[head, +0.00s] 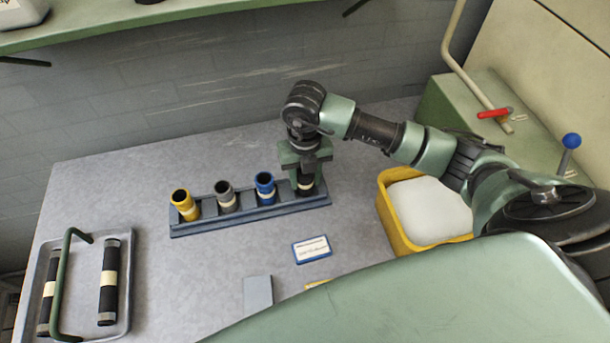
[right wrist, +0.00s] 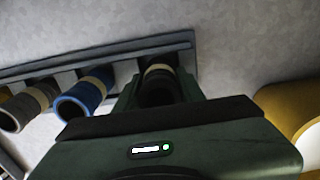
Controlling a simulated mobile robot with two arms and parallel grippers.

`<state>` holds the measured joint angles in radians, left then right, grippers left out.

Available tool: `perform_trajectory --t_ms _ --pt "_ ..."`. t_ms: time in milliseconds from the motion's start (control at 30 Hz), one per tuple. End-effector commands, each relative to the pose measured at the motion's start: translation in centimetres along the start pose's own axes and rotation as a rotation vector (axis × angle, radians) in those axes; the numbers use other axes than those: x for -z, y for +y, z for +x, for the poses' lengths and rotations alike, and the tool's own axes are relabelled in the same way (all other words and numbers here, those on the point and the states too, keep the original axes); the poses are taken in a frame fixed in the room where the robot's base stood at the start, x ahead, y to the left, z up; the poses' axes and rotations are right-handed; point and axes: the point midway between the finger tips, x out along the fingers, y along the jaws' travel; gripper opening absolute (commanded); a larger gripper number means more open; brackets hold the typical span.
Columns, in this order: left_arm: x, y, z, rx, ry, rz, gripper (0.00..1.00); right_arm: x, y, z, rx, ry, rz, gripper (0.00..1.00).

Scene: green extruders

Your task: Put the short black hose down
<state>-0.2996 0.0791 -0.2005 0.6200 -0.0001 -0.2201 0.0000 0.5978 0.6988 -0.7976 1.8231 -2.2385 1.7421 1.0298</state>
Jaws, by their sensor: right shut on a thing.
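The short black hose (head: 306,187) stands upright with a cream band, at the right end of a blue-grey rack (head: 250,216). My right gripper (head: 304,165) is above it and shut on its upper part. In the right wrist view the hose (right wrist: 158,80) shows between the fingers, over the rack's end; whether it rests on the rack's base cannot be told. A blue hose (head: 265,188), a grey hose (head: 225,196) and a yellow hose (head: 184,205) stand in the rack to its left. My left gripper is not in view.
A tray (head: 123,325) with two long black hoses (head: 108,283) and a green handle lies at the left. A yellow bin (head: 389,213) with white contents stands right of the rack. A blue-edged card (head: 312,250) lies in front.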

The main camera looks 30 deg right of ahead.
Motion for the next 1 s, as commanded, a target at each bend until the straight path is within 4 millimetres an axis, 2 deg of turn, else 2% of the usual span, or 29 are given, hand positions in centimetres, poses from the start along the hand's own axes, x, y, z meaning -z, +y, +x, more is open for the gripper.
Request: perform_trajectory --t_ms 67,100,167,200,467,567,633,767,1000 --pt "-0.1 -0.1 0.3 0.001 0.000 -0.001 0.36 0.0 0.0 0.3 0.000 0.000 0.000 0.00" --pt "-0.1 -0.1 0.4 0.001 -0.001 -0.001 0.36 0.0 0.0 0.4 0.000 0.000 0.000 0.41" --pt "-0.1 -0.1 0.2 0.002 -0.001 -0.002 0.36 0.0 0.0 0.2 0.000 0.000 0.000 0.58" --pt "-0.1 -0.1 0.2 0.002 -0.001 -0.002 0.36 0.0 0.0 0.2 0.000 0.000 0.000 0.61" --pt "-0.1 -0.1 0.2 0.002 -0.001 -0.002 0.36 0.0 0.0 0.2 0.000 0.000 0.000 0.61" --pt "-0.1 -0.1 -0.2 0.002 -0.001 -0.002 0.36 0.0 0.0 -0.3 0.000 0.000 0.001 0.61" --pt "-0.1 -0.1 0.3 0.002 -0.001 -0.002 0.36 -0.1 0.1 -0.7 -0.002 -0.004 0.001 0.61" --pt "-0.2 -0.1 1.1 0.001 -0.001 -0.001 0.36 -0.1 0.1 -3.0 -0.003 -0.006 -0.002 0.61" --pt "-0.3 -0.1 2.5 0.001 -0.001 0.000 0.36 -0.1 0.1 -8.3 -0.002 -0.006 -0.001 0.61"
